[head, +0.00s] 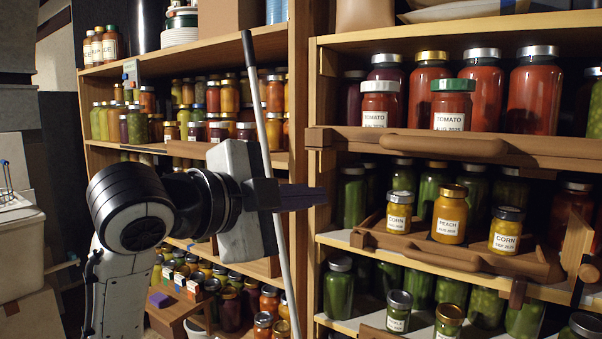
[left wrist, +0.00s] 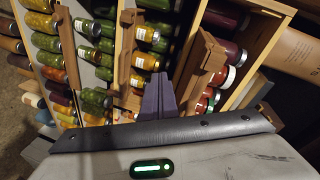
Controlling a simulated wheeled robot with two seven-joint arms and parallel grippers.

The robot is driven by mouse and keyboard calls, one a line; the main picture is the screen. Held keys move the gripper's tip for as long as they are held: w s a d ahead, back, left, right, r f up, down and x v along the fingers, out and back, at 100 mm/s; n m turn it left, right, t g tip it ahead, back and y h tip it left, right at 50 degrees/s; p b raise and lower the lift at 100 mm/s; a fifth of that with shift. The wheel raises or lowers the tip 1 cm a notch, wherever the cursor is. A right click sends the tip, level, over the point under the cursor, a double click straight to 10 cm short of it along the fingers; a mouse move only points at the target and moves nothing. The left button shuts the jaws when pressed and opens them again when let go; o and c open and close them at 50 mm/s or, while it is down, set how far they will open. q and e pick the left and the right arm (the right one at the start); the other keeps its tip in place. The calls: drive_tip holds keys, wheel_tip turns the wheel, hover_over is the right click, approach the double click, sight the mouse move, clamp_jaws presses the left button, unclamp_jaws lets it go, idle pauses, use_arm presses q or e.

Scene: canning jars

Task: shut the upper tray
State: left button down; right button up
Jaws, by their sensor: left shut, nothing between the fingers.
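The upper tray (head: 350,137) is a brown wooden tray with a long rounded handle on its front. It sticks out from the right shelf, with tomato jars (head: 380,103) standing on it. It also shows turned sideways in the left wrist view (left wrist: 203,62). My left gripper (head: 318,197) is shut and empty, its dark fingers pointing right. In the head view it appears left of and below the tray, beside the shelf's upright. Its fingers (left wrist: 160,92) show in the left wrist view between two tray fronts, apart from the upper tray in the picture. My right gripper is not seen.
A lower tray (head: 378,240) with peach and corn jars also sticks out below. Another wooden piece (head: 577,245) juts in at the right edge. Glass jars fill the shelves closely.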

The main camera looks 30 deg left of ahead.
use_arm(q)
drive_tip(key=s+a+r+m+t+y+b, duration=0.2)
drive_tip(key=s+a+r+m+b, duration=0.15)
drive_tip(key=s+r, duration=0.5)
drive_tip(key=p, duration=0.7)
approach(313, 141)
drive_tip(key=shift+n, duration=0.35)
drive_tip(key=shift+w+d+f+p, duration=0.1)
drive_tip(key=shift+w+p, duration=1.5)
drive_tip(key=shift+p, duration=0.45)
drive_tip(key=shift+w+d+p, duration=0.15)
drive_tip(key=shift+w+p, duration=1.45)
drive_tip(key=shift+p, duration=0.45)
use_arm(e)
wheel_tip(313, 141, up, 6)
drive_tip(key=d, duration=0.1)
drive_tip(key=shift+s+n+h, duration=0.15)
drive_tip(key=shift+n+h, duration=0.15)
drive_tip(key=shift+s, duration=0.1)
